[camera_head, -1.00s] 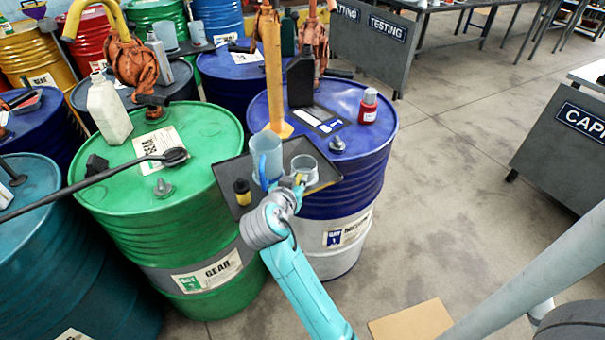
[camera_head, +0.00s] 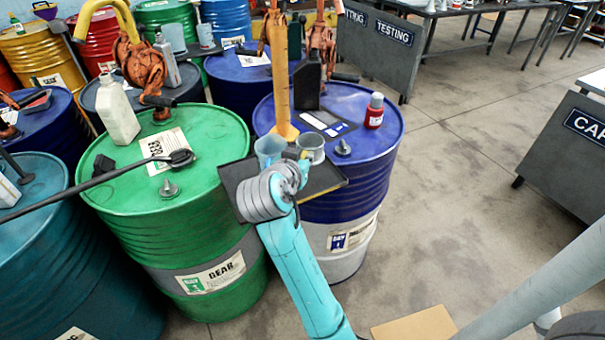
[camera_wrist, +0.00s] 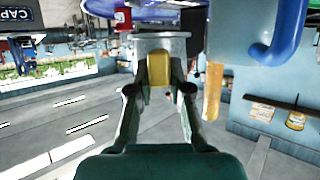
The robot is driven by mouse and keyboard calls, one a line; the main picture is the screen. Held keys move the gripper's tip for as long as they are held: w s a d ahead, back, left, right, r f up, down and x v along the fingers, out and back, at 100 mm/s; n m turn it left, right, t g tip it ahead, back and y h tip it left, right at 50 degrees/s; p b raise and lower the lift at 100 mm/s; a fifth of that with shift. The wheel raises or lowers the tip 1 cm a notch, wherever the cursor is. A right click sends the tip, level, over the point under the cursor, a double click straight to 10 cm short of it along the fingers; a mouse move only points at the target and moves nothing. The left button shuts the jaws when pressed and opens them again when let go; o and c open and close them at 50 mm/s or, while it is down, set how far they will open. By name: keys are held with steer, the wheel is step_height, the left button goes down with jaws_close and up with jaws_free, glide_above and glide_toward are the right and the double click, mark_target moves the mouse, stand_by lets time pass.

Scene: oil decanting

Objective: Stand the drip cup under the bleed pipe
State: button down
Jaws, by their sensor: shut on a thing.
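The drip cup, a small grey open-topped cup (camera_head: 311,147), is upright above the back of the dark tray (camera_head: 322,180). My gripper (camera_head: 303,161) is shut on its near side; my wrist partly hides the fingers. In the wrist view my gripper (camera_wrist: 158,82) holds the grey cup (camera_wrist: 178,45) at a yellow patch. I cannot tell whether the cup's base touches anything. I cannot clearly identify the bleed pipe; a yellow upright post (camera_head: 280,75) stands behind the cup.
A blue jug (camera_head: 268,148) stands close left of the cup; its handle (camera_wrist: 284,40) shows in the wrist view. A red bottle (camera_head: 374,111) and a metal bung (camera_head: 342,147) are on the blue drum (camera_head: 370,170). A green drum (camera_head: 175,215) stands left.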

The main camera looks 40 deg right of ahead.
step_height(320, 180, up, 19)
stand_by(0.5)
steer(key=shift+w, duration=0.1)
